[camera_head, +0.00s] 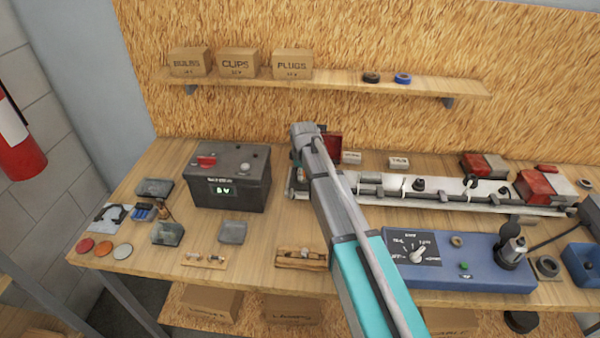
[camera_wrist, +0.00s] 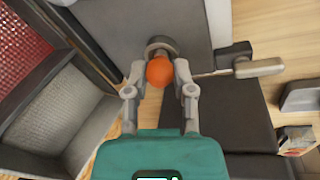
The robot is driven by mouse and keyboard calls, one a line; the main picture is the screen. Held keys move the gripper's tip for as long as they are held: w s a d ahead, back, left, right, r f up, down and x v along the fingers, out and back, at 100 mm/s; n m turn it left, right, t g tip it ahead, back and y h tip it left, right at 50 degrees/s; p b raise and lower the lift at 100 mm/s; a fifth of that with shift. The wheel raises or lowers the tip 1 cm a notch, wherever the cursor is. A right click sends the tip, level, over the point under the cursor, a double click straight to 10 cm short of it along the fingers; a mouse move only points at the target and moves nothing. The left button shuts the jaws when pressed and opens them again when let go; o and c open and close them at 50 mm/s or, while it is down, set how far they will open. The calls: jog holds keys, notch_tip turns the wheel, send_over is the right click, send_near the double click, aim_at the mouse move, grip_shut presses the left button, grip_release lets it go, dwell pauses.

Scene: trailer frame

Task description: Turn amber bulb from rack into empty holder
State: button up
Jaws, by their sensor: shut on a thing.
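The amber bulb (camera_wrist: 159,72) is a small orange ball in the wrist view, between the two fingers of my gripper (camera_wrist: 160,88), which is shut on it. A round grey holder (camera_wrist: 160,46) is right behind the bulb and lines up with it. I cannot tell how far the bulb sits in the holder. In the head view my arm hides the bulb and the holder, near the left end of the light bar (camera_head: 390,180). A small wooden rack (camera_head: 287,261) lies near the bench's front edge.
A red lens (camera_wrist: 20,45) and an open grey housing (camera_wrist: 60,110) are left of my gripper. A metal lever (camera_wrist: 258,68) is at right. In the head view, a black battery (camera_head: 232,170) stands left of my arm and a blue tester (camera_head: 460,262) right.

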jog(key=shift+m, duration=1.3)
jog(key=shift+a, duration=0.1)
jog(key=shift+m+h, duration=0.5)
jog(key=shift+m, duration=1.2)
jog(key=o, duration=0.8)
jog(key=o, duration=0.4)
